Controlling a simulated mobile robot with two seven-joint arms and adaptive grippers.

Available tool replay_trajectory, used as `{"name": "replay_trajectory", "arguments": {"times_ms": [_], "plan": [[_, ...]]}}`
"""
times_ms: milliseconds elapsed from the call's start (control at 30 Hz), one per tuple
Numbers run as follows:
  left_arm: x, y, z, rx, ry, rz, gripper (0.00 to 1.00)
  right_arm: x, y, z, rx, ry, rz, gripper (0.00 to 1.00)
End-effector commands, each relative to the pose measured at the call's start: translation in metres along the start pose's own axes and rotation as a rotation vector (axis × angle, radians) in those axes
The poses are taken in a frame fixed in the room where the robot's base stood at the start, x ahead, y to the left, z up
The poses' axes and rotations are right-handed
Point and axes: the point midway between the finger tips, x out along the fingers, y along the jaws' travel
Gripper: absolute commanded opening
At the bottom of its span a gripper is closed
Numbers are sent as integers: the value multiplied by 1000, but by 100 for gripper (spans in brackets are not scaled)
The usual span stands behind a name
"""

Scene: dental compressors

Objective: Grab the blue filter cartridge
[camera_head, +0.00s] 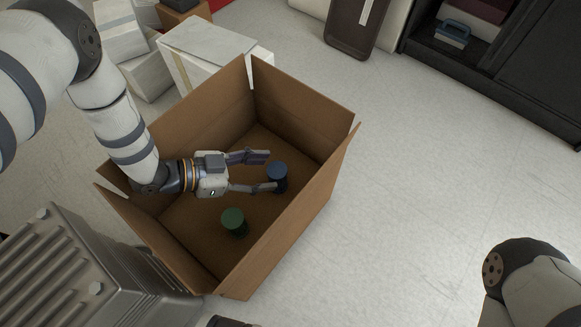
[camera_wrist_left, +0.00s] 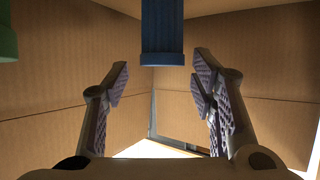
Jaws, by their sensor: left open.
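The blue filter cartridge (camera_head: 278,174) stands in the cardboard box (camera_head: 301,205), close to the fingertips of my left gripper (camera_head: 271,171). In the left wrist view the blue cartridge (camera_wrist_left: 162,30) shows at the top centre, ahead of and between the two open fingers (camera_wrist_left: 160,85). I see no finger pressing on it. A green cartridge (camera_head: 233,221) stands in the box, nearer to me; its edge also shows in the left wrist view (camera_wrist_left: 7,40). My left arm reaches into the box over its left wall. My right gripper is out of view.
The box walls stand up close around my left gripper. White boxes (camera_head: 205,52) lie behind it, and a ribbed grey metal unit (camera_head: 75,270) is at the lower left. A dark cabinet (camera_head: 520,60) stands at the upper right. The floor to the right is clear.

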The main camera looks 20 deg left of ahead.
Motion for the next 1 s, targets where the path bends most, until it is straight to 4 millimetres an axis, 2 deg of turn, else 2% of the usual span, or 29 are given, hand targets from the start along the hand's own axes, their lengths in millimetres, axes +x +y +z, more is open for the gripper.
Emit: {"name": "replay_trajectory", "arguments": {"times_ms": [33,333,533,733,767,967,1000], "plan": [[4,-2,6,3,3,2,51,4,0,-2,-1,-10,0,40],[38,-2,3,8,7,5,51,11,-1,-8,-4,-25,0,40],[75,-1,4,8,6,5,51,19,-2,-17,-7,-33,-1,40],[78,-2,1,8,6,2,51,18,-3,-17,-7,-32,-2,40],[78,-2,1,8,6,2,47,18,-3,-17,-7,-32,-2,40],[77,-2,1,7,6,2,2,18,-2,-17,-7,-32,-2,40],[77,-2,1,7,6,3,0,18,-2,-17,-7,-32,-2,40]]}}
